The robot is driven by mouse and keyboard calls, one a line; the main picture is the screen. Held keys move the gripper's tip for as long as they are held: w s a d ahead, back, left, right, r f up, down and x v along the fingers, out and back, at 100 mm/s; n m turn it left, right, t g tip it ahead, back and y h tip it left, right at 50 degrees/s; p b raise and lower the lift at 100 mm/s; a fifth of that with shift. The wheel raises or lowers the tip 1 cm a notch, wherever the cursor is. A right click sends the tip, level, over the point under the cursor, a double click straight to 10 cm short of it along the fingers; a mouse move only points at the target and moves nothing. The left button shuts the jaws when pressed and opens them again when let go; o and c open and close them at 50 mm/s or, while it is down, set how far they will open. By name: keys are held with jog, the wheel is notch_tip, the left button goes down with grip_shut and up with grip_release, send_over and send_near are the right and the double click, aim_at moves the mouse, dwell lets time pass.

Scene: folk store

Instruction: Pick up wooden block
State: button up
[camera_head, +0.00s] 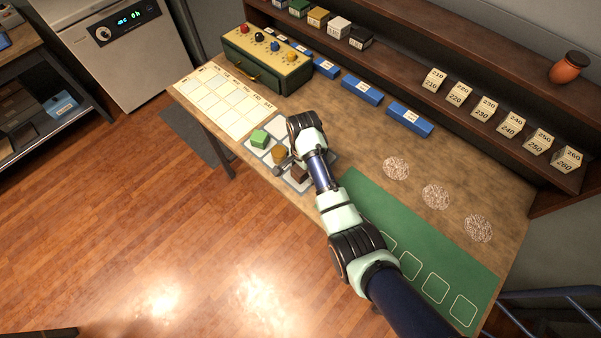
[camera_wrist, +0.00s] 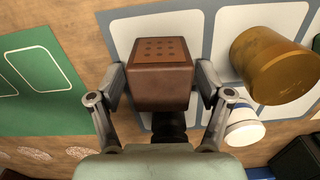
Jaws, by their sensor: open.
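A brown wooden block (camera_wrist: 160,72) with a grid of small dots on its top face is in the middle of the wrist view. It also shows as a small dark brown block (camera_head: 299,174) beside my arm in the head view. My gripper (camera_wrist: 161,80) is open, with one finger on each side of the block. Small gaps seem to show between fingers and block, but contact is hard to judge. The block is on or just over a pale grey mat with light squares (camera_head: 290,183). In the head view my arm hides part of the gripper and mat.
A gold cylinder (camera_wrist: 272,65) stands close to the right of the block, with a white and blue round piece (camera_wrist: 243,125) below it. A green block (camera_head: 259,139) sits on the same mat. A green mat (camera_head: 410,225) lies to the right; shelves line the back.

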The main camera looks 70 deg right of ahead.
jog(key=c, duration=1.3)
jog(key=shift+o, duration=0.2)
notch_tip(320, 180, up, 11)
jog(key=p, duration=0.2)
jog(key=shift+w+d+r+p, duration=0.1)
jog(key=shift+r+p, duration=0.05)
jog(key=shift+p, duration=0.25)
notch_tip(320, 180, up, 9)
jog(key=p, duration=0.8)
